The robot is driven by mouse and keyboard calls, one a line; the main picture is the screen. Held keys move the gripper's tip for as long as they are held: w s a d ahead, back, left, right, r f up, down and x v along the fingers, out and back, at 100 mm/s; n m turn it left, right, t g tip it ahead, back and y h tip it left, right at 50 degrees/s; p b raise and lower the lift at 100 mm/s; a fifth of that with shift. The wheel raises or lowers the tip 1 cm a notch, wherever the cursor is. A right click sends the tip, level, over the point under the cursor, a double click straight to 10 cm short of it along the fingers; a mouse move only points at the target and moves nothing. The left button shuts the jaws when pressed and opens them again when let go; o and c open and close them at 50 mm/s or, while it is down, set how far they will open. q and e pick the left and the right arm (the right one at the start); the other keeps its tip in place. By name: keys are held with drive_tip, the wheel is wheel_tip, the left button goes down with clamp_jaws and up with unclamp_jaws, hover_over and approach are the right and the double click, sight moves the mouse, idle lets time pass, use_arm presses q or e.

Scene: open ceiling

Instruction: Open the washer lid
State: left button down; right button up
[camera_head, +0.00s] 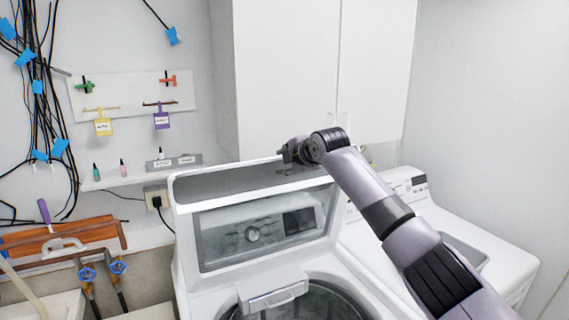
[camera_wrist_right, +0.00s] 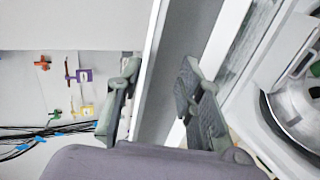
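The white washer (camera_head: 184,285) stands in the middle of the head view. Its lid (camera_head: 218,245) is raised to a steep angle, with a large window showing a knob and display. Below it the round opening (camera_head: 330,305) and a handle bar (camera_head: 275,297) show. My right gripper (camera_head: 290,152) is at the upper edge of the raised panel. In the right wrist view my right gripper (camera_wrist_right: 160,108) has its fingers apart, one on each side of the panel's white rim (camera_wrist_right: 151,70). I cannot tell whether they touch it. My left gripper is not in view.
A second white appliance (camera_head: 500,255) stands close on the right. White cabinets (camera_head: 290,80) hang above and behind the washer. Pipes with blue valves (camera_head: 118,267) and black cables (camera_head: 38,100) line the left wall. A narrow shelf (camera_head: 130,178) holds small bottles.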

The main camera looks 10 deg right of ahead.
drive_tip(key=shift+s+r, duration=0.15)
drive_tip(key=shift+r, duration=0.35)
drive_tip(key=shift+s+r, duration=0.1)
drive_tip(key=shift+r, duration=0.25)
wheel_tip(320, 180, up, 15)
drive_tip(key=s+d, duration=0.1)
drive_tip(key=s, duration=0.2)
drive_tip(key=shift+r, duration=0.2)
idle(0.6)
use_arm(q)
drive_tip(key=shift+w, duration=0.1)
use_arm(e)
drive_tip(key=shift+d, duration=0.1)
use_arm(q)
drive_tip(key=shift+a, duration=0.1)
use_arm(e)
drive_tip(key=v, duration=1.2)
